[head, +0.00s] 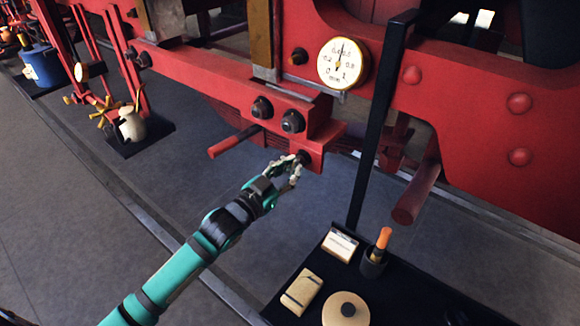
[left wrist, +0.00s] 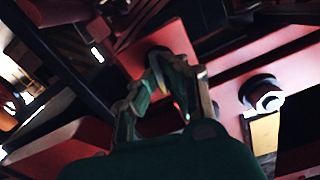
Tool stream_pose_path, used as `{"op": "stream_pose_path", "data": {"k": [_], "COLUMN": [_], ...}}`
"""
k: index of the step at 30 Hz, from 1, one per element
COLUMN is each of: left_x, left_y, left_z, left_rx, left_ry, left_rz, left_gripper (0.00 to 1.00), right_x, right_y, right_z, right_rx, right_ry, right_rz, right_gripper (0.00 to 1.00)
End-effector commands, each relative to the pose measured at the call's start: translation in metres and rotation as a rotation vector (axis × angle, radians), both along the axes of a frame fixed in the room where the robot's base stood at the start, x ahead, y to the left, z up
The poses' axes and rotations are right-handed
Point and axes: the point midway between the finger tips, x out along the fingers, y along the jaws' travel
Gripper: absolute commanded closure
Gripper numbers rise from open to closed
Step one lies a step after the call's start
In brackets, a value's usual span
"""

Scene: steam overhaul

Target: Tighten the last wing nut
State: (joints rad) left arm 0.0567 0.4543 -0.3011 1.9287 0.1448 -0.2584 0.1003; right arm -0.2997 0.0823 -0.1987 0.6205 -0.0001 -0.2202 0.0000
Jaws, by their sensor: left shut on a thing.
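My left gripper (head: 296,165) reaches up to the lower end of a red block (head: 322,140) on the red frame. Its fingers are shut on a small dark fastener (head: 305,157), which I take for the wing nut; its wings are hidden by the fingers. In the left wrist view the fingertips (left wrist: 165,68) come together against the red block, and the nut between them is too dark to make out. Two large dark nuts, one left (head: 262,107) and one right (head: 292,121), sit on the block above. My right gripper is not in view.
A round white dial gauge (head: 343,63) is mounted up and right. A dark post (head: 378,110) rises from a black tray (head: 400,300) with an orange-handled tool (head: 383,240) at the lower right. A red rod (head: 235,141) sticks out left of the gripper.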

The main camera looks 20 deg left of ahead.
Motion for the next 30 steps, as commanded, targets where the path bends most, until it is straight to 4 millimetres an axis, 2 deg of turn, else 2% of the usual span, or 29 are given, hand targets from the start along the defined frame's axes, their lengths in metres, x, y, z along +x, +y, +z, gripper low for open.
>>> {"op": "stream_pose_path", "data": {"k": [30], "left_x": [-0.0005], "left_y": [-0.0014], "left_z": [-0.0010], "left_rx": [0.906], "left_ry": [-0.329], "left_rz": [-0.001], "left_gripper": [1.00], "right_x": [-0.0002], "right_y": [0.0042], "right_z": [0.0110], "right_rx": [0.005], "right_ry": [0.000], "right_rz": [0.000], "right_gripper": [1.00]}}
